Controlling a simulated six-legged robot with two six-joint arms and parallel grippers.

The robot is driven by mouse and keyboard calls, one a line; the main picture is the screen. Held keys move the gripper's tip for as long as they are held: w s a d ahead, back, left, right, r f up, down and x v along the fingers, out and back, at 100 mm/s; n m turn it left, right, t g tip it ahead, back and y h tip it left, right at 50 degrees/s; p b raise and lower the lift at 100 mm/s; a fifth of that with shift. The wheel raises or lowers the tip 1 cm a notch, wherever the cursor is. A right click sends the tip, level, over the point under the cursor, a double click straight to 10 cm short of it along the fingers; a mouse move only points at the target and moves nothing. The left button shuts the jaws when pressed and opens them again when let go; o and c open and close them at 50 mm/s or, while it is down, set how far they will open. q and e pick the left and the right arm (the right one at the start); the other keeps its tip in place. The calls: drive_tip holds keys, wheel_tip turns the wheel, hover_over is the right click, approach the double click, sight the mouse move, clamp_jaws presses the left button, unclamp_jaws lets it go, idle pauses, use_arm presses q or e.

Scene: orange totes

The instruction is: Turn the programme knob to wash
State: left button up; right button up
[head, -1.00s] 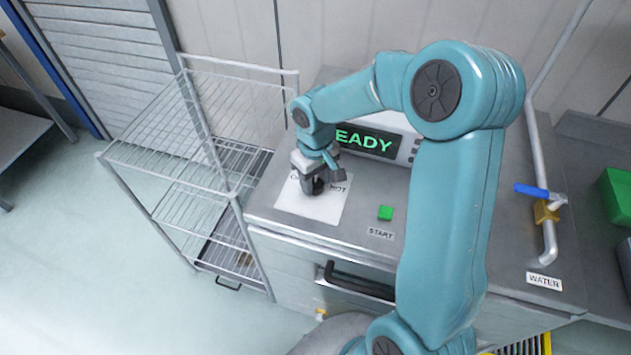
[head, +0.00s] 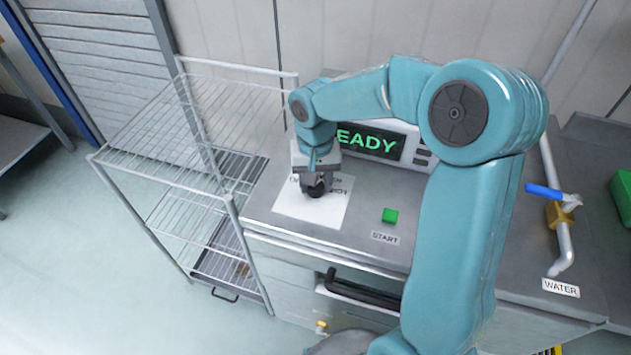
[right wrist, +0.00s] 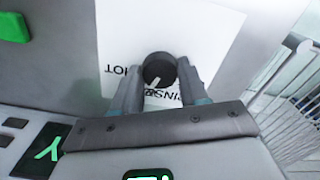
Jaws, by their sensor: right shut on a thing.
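The programme knob (right wrist: 158,66) is black and round and stands on a white label sheet (right wrist: 205,35) on the machine top. My right gripper (right wrist: 159,76) has one finger on each side of the knob and is shut on it. A pale mark on the knob lies toward the bottom of the right wrist view, near printed letters partly hidden by the fingers. "HOT" is readable upside down on the sheet. In the head view, my right gripper (head: 317,190) points down at the sheet and mostly hides the knob. My left gripper is not in view.
A display (head: 368,143) reads "EADY", its first part covered by my right arm. A green START button (head: 390,215) sits right of the sheet. A wire rack (head: 190,180) stands left. A blue-handled WATER tap (head: 545,192) is at right. A black door handle (head: 360,291) is in front.

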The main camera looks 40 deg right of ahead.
drive_tip(key=shift+w+d+r, duration=0.1)
idle(0.3)
drive_tip(key=o, duration=1.1)
drive_tip(key=shift+c, duration=0.2)
wheel_tip(320, 180, up, 16)
drive_tip(key=shift+r+p, duration=0.15)
drive_tip(key=shift+p, duration=0.25)
